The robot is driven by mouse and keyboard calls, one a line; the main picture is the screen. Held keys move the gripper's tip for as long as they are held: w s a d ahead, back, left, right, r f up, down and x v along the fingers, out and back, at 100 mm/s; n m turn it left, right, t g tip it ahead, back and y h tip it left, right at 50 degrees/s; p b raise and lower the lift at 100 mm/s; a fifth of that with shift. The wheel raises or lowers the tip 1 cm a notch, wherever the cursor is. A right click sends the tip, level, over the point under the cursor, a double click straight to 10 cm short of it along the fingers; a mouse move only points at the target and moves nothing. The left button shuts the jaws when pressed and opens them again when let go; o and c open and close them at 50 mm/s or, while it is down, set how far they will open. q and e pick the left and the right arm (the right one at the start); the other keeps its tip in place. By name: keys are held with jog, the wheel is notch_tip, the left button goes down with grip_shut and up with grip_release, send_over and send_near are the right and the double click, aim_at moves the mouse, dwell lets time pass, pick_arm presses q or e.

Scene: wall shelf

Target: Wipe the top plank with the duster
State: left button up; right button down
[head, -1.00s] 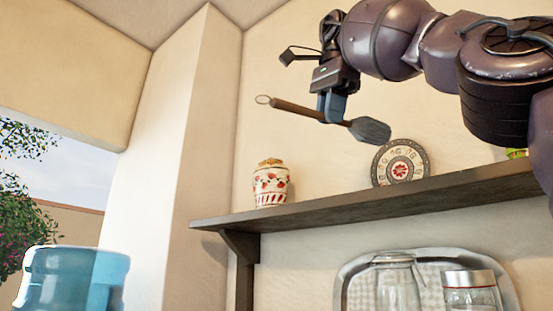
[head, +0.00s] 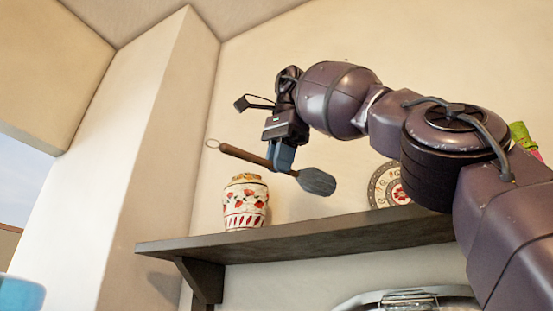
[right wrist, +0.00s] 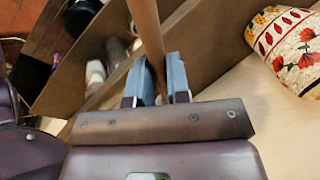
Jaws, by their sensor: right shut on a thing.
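The duster (head: 317,181) has a brown handle with a ring at its end and a grey head. My right gripper (head: 281,158) is shut on its handle and holds it above the top plank (head: 330,238), apart from it. The grey head points right and slightly down. In the right wrist view the handle (right wrist: 147,32) passes between the two blue-grey fingers (right wrist: 160,80), and the plank (right wrist: 196,48) lies beyond; the duster's head is not visible there. My left gripper is in neither view.
A white jar with red flowers (head: 245,203) stands near the plank's left end; it also shows in the right wrist view (right wrist: 290,48). A round decorated plate (head: 380,187) stands farther right, partly hidden by my arm. The plank between them looks clear. A bracket (head: 203,278) supports the plank.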

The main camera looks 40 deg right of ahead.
jog(key=shift+w+f, duration=0.25)
jog(key=shift+f, duration=0.35)
jog(key=shift+s+f, duration=0.2)
jog(key=shift+f, duration=1.85)
jog(key=shift+f+b, duration=0.9)
jog(key=shift+f, duration=0.25)
